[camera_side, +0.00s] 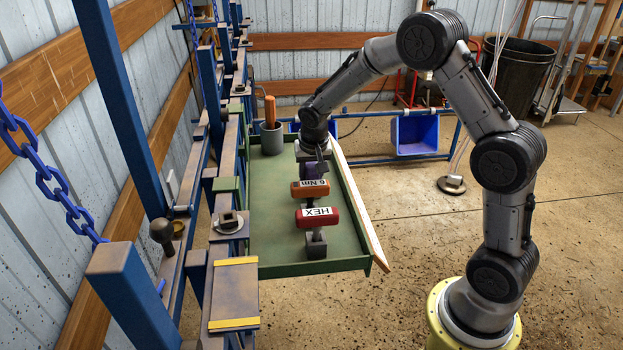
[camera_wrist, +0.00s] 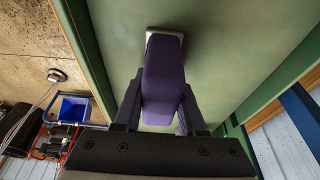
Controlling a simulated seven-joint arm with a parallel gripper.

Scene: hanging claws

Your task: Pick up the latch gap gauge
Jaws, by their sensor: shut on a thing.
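A purple-handled tool, which I take to be the latch gap gauge (camera_wrist: 164,72), stands on a pale metal base on the green tray (camera_wrist: 225,40). My gripper (camera_wrist: 160,108) has one finger on each side of its handle and is shut on it. In the side view my gripper (camera_side: 316,152) reaches down into the tray (camera_side: 275,220), and only a little of the purple gauge (camera_side: 313,170) shows beneath it. No label on the gauge is readable. I cannot tell whether its base touches the tray floor.
An orange handle marked "6 Nm" (camera_side: 310,188) and a red handle marked "HEX" (camera_side: 317,217) stand just in front of the gauge. A grey cup (camera_side: 271,138) with an orange-handled tool is at the back left. The tray has raised rims; its left floor is clear.

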